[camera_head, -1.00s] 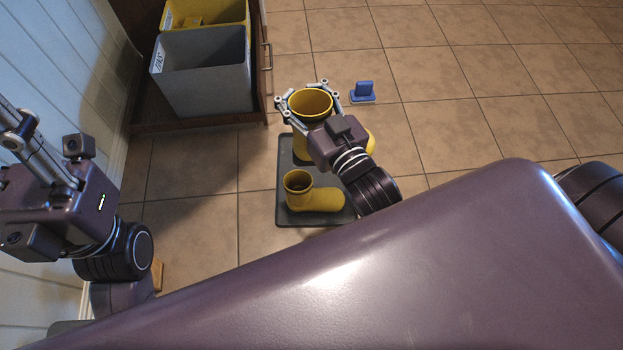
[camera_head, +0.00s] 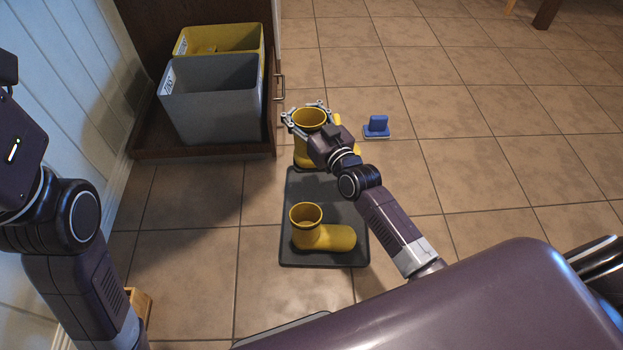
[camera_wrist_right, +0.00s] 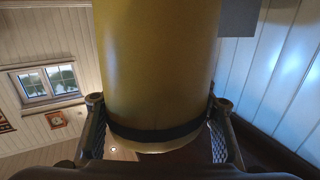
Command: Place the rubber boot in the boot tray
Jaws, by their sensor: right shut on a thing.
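The held yellow rubber boot (camera_head: 304,150) is upright at the far edge of the dark boot tray (camera_head: 305,187) in the head view. I cannot tell whether its sole touches anything. My right gripper (camera_head: 304,112) is shut around the boot's upper shaft. The boot's shaft also fills the middle of the right wrist view (camera_wrist_right: 157,70), between the two fingers. A second yellow boot (camera_head: 325,237) stands in the near half of the tray, toe to the right. My left arm shows at the left edge; its fingers are out of the frame.
A grey bin (camera_head: 210,100) and a yellow bin (camera_head: 220,40) stand in a brown pull-out drawer (camera_head: 190,152) at the back left. A blue object (camera_head: 377,124) lies on the floor right of the held boot.

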